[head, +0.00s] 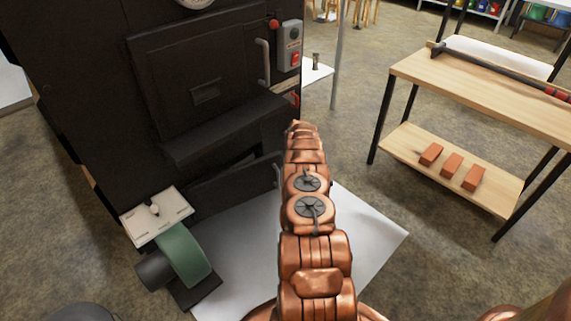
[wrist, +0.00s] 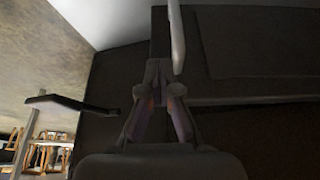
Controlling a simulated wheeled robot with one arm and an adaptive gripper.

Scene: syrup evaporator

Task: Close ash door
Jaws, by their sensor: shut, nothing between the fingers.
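The ash door (head: 228,187) is the low dark panel on the front of the black evaporator, below its ledge. Its upright handle (head: 278,170) is at the panel's right end, close to my copper arm. My arm hides the gripper in the head view.
The upper firebox door (head: 200,75) and a ledge (head: 225,130) are above the ash door. Open floor lies between.

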